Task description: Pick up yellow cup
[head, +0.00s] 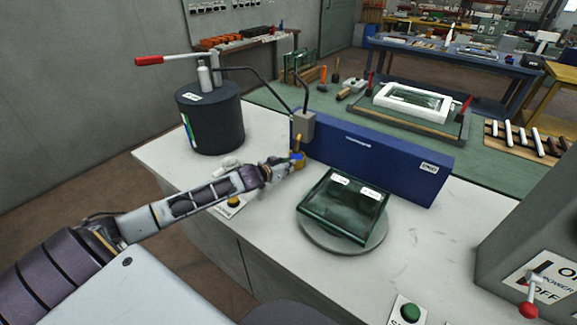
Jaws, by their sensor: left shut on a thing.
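My left arm comes in from the lower left. My left gripper (291,163) is at the cup's left side and is shut on it. The fingers cover part of the cup. I cannot tell whether the cup touches the worktop. My right gripper is not in view.
A dark glass frame (345,206) lies on a round grey turntable (312,236) right of the cup. A long blue box (370,160) stands behind it. A black drum (210,118) stands at the back left. Buttons sit near the worktop's front (409,312).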

